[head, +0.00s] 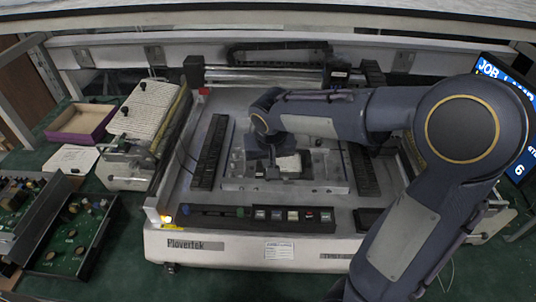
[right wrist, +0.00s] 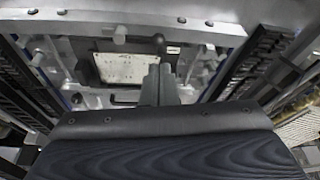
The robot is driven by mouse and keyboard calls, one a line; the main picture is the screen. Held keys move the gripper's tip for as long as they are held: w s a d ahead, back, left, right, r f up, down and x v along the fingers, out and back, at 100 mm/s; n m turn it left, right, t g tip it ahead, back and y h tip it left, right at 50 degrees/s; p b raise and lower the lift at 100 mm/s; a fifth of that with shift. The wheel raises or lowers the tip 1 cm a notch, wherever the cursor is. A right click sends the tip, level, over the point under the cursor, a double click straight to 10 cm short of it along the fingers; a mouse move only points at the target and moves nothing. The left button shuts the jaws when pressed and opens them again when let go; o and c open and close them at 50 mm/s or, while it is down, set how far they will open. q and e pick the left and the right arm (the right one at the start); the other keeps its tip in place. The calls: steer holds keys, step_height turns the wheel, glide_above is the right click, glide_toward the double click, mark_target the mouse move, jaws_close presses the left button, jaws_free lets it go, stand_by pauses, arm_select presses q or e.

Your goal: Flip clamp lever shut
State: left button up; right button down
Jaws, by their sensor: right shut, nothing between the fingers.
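My right gripper (head: 268,158) is over the metal fixture plate (head: 240,184) in the middle of the machine, at the left side of a pale block (head: 289,163). In the right wrist view its fingers (right wrist: 158,82) are together and hold nothing. A dark round knob (right wrist: 158,39), which looks like the clamp lever's end, shows just beyond the fingertips; I cannot tell whether they touch it. The pale plate (right wrist: 122,68) lies in a dark frame beside the fingers. The fingers and wrist hide part of the clamp, so the lever's angle is unclear. My left gripper is not in view.
Black slotted rails (head: 209,152) flank the fixture. A row of buttons (head: 292,215) is on the machine's front. A ribbed white unit (head: 146,112), a purple-edged tray (head: 80,122) and circuit boards (head: 72,238) are at left. A screen (head: 508,88) stands at right.

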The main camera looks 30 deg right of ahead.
steer(key=x, duration=0.5)
steer(key=shift+f, duration=0.1)
